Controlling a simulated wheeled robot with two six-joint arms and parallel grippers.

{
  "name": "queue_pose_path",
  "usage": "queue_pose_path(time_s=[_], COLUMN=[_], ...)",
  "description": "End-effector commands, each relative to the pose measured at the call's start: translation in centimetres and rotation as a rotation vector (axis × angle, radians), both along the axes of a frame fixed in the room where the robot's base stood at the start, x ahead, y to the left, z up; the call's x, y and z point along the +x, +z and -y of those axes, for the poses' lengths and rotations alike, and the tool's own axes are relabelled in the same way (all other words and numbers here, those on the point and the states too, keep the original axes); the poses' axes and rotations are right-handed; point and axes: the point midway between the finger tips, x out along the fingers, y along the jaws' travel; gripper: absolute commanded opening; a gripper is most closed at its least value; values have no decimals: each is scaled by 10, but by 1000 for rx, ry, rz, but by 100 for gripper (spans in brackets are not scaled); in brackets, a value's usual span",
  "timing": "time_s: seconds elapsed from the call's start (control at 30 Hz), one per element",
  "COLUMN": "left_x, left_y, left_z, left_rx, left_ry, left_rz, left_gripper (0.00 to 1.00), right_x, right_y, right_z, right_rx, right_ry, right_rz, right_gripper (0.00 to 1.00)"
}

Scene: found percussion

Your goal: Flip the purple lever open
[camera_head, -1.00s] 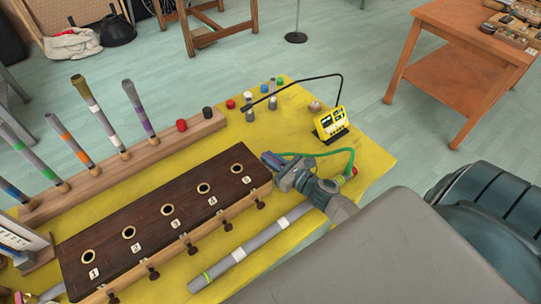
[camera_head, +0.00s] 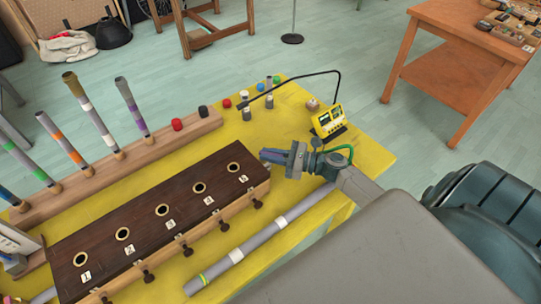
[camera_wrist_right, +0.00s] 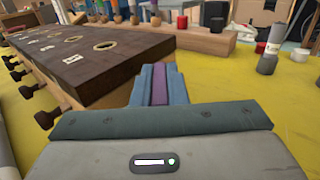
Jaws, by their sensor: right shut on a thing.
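My right gripper (camera_head: 264,156) is over the yellow table, beside the right end of the dark wooden block. In the right wrist view its two blue-grey fingers (camera_wrist_right: 157,72) are shut on a narrow purple piece, which I take for the purple lever (camera_wrist_right: 158,88). Only a strip of it shows between the fingers, and I cannot see what it is joined to. In the head view the purple lever is mostly hidden by the fingers. My left gripper is not in view.
The dark block (camera_head: 150,228) has several brass-ringed holes, with wooden pegs along its front. A grey tube (camera_head: 262,236) lies in front. A rack (camera_head: 140,160) of banded tubes stands behind. A yellow meter (camera_head: 326,121) and green hose (camera_head: 349,150) are right of my gripper.

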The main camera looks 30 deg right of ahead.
Motion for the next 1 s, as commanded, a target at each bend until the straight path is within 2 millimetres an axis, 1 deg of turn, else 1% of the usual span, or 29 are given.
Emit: queue_pose_path(time_s=[0.23, 0.27, 0.3, 0.57, 0.67, 0.77, 0.87, 1.0], left_x=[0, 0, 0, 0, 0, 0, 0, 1], left_y=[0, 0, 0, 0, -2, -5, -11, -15], left_z=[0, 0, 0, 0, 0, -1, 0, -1], left_rx=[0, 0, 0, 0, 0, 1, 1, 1], left_ry=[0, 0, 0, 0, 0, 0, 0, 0], left_rz=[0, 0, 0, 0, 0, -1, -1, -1], left_gripper=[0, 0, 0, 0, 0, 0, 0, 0], right_x=[0, 0, 0, 0, 0, 0, 0, -29], right_y=[0, 0, 0, 1, 5, 15, 35, 35], right_z=[0, 0, 0, 0, 0, 0, 0, -17], right_rx=[1, 1, 1, 1, -1, -3, -4, 1], right_ry=[-1, -1, -1, -1, 0, 1, 3, 2], right_rz=[1, 1, 1, 1, 1, 3, 5, -2], right_gripper=[0, 19, 22, 22, 22, 22, 22, 22])
